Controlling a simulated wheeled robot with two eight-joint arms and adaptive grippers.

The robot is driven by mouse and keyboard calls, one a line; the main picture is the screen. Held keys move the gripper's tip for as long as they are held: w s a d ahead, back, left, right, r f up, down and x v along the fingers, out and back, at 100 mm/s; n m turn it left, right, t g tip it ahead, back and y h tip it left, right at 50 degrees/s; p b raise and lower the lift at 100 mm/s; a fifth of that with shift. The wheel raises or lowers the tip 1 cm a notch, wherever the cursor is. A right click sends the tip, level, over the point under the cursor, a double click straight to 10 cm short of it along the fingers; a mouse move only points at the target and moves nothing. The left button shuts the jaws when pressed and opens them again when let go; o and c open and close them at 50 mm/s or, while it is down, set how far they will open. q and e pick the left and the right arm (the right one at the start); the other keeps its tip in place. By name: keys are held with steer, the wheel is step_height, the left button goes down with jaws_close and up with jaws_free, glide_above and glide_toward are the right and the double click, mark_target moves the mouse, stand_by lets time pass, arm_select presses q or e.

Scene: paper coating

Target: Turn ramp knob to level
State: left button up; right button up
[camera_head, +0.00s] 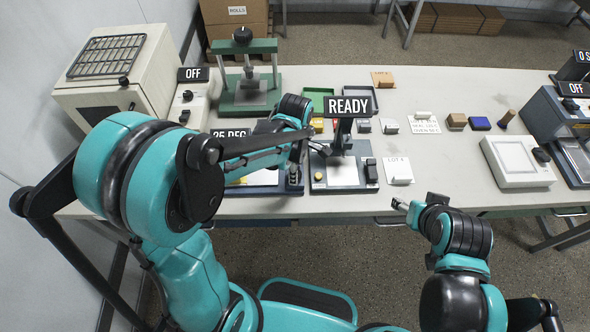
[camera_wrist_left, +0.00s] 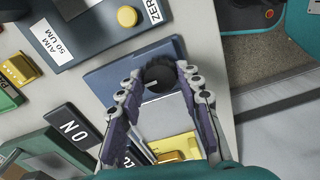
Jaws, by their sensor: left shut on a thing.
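The ramp knob (camera_wrist_left: 158,78) is a round black knob with a pale pointer line, on a blue base (camera_wrist_left: 105,75) beside a grey plate (camera_wrist_left: 165,115). In the left wrist view my left gripper (camera_wrist_left: 160,80) has its fingers on either side of the knob, shut on it. In the head view my left wrist hides much of the ramp station, and a floating sign (camera_head: 230,135) above it reads about 25 DEG. My right gripper (camera_head: 404,207) hangs empty in front of the table edge, too small to judge its opening.
Right of the ramp stands the gauge station (camera_head: 345,176) under a READY sign, with a yellow button. A LOT 4 card (camera_head: 398,170) lies beside it. A green press (camera_head: 248,90) stands behind. A yellow block (camera_wrist_left: 178,148) lies near my left fingers.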

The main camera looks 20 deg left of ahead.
arm_select(q)
steer(key=o, duration=1.2)
steer(key=shift+c, duration=0.2)
steer(key=shift+r, duration=0.1)
step_height(320, 180, up, 12)
